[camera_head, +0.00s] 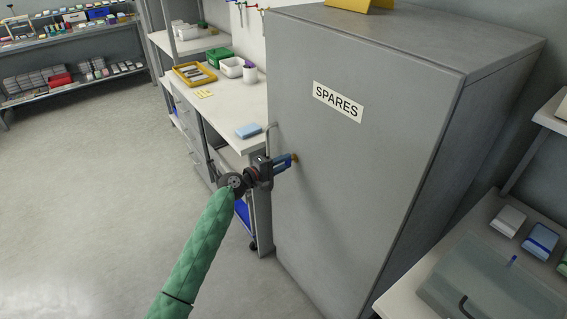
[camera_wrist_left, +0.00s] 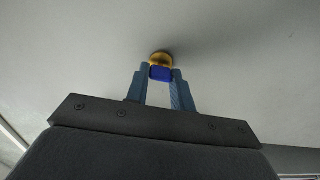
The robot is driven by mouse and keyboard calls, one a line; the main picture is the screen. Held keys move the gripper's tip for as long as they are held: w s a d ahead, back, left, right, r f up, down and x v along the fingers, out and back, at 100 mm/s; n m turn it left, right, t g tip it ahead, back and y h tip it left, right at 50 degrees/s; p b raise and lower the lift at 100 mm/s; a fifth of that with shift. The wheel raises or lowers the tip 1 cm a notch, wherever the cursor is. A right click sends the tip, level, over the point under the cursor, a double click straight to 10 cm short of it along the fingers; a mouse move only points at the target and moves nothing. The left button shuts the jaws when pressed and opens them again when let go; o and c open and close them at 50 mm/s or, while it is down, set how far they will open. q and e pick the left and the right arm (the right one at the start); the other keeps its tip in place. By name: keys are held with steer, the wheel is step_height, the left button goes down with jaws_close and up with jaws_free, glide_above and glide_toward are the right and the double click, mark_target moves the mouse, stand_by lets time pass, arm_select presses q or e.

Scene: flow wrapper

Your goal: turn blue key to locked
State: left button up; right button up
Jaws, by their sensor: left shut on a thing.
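The grey cabinet (camera_head: 350,160) with the SPARES label has a brass lock (camera_head: 295,157) near the left edge of its door. The lock also shows in the left wrist view (camera_wrist_left: 161,57). My left gripper (camera_head: 287,161) is at the lock, its blue fingers shut on the blue key (camera_wrist_left: 160,73). The key's head sits between the two fingertips, directly in front of the brass lock. In the head view the fingers hide most of the key. How far the key is turned cannot be told. My right gripper is not in view.
A door handle (camera_head: 270,138) stands just above and left of my gripper. A white worktop (camera_head: 232,112) with trays and a blue block (camera_head: 249,130) is to the left. A bench (camera_head: 400,298) with a clear-lidded case is at the lower right. The floor at left is open.

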arm_select(q)
steer(key=o, duration=1)
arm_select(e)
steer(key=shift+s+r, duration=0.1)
arm_select(q)
steer(key=shift+a, duration=0.15)
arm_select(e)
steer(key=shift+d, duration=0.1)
arm_select(q)
steer(key=shift+s+a+f, duration=0.1)
steer(key=shift+s+a, duration=0.1)
steer(key=shift+a, duration=0.05)
steer(key=shift+b+v, duration=1.1)
steer(key=shift+v, duration=2.4)
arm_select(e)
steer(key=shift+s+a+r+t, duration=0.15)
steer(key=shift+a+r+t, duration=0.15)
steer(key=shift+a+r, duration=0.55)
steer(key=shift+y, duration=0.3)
